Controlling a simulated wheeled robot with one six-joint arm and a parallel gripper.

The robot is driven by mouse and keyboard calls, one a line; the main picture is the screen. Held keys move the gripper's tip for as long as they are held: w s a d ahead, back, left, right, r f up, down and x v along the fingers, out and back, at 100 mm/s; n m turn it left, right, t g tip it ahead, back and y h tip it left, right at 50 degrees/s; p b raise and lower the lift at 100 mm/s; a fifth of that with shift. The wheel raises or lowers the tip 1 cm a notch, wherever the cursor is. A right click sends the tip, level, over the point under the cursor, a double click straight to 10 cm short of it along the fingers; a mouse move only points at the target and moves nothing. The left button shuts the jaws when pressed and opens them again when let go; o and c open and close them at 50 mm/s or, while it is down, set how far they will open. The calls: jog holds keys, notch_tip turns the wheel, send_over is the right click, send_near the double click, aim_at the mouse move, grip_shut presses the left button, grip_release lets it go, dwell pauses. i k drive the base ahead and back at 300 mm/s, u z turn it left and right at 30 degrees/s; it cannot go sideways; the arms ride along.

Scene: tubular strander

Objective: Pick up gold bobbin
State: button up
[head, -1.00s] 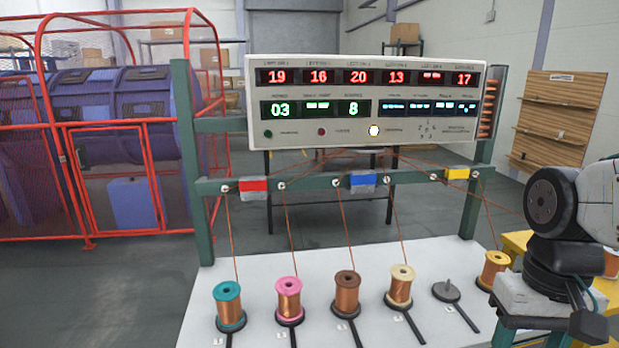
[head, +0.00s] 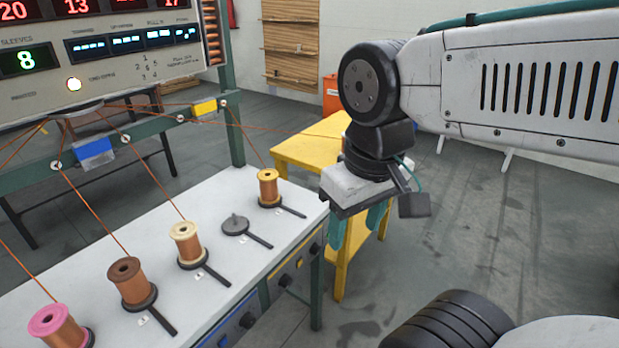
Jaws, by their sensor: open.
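The gold bobbin (head: 268,188) stands upright at the far right end of the white bench, with a yellow-gold rim and copper winding. It sits on a dark round holder with a handle, and a copper wire runs down to its top. My gripper (head: 357,232) hangs to the right of the bobbin, apart from it, beyond the bench's right end. Its teal fingers point down, open, with nothing seen between them. The mount above partly hides the fingers.
Cream (head: 186,244), brown (head: 130,284) and pink (head: 57,326) bobbins stand along the white bench (head: 235,200). An empty holder (head: 236,224) lies between the cream and gold ones. A yellow table (head: 300,150) stands behind my gripper. A green frame post (head: 231,120) rises behind the bench.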

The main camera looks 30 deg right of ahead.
aim_at(268, 178)
jog(key=z, duration=0.3)
jog(key=k, duration=0.4)
jog(key=z, duration=1.3)
jog(key=i, duration=0.6)
jog(key=u, duration=0.8)
jog(key=i, duration=0.35)
jog(key=u, duration=0.4)
